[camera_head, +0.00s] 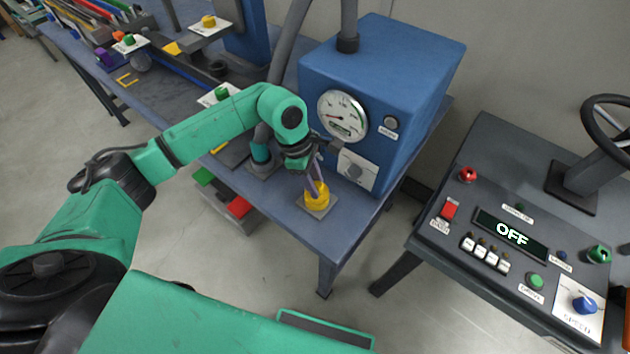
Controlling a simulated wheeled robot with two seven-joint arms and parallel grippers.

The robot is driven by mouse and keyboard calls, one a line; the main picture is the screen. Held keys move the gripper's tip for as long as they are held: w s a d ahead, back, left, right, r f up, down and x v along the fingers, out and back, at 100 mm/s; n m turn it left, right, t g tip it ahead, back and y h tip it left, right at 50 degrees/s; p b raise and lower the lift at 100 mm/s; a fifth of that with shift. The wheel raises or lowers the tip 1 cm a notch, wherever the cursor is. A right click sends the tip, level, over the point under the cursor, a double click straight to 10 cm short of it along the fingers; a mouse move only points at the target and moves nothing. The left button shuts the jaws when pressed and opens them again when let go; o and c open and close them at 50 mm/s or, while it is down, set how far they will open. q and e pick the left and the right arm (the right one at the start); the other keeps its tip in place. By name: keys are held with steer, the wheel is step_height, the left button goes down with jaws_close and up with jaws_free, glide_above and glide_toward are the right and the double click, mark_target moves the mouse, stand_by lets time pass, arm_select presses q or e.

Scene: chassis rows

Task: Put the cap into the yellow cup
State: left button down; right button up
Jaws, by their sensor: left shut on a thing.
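The yellow cup (317,198) stands upright on a small pale square plate near the front edge of the blue bench. My left gripper (317,185) reaches down to the cup from above, its fingertips at the cup's mouth. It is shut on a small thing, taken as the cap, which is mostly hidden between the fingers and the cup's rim. I cannot tell whether the cap touches the cup. My right gripper is not in view.
A blue box with a round gauge (342,117) stands just behind the gripper. A dark teal cylinder (261,156) stands left of the cup. A control desk with an OFF display (511,234) is at the right. Red and green blocks (238,207) lie below the bench edge.

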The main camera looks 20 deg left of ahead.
arm_select(q)
steer(key=shift+f+b, duration=0.5)
steer(key=shift+f, duration=0.15)
steer(key=shift+c, duration=2.3)
jaws_free()
steer(key=b+v, duration=0.2)
steer(key=v, duration=1.2)
steer(key=shift+r+b, duration=0.3)
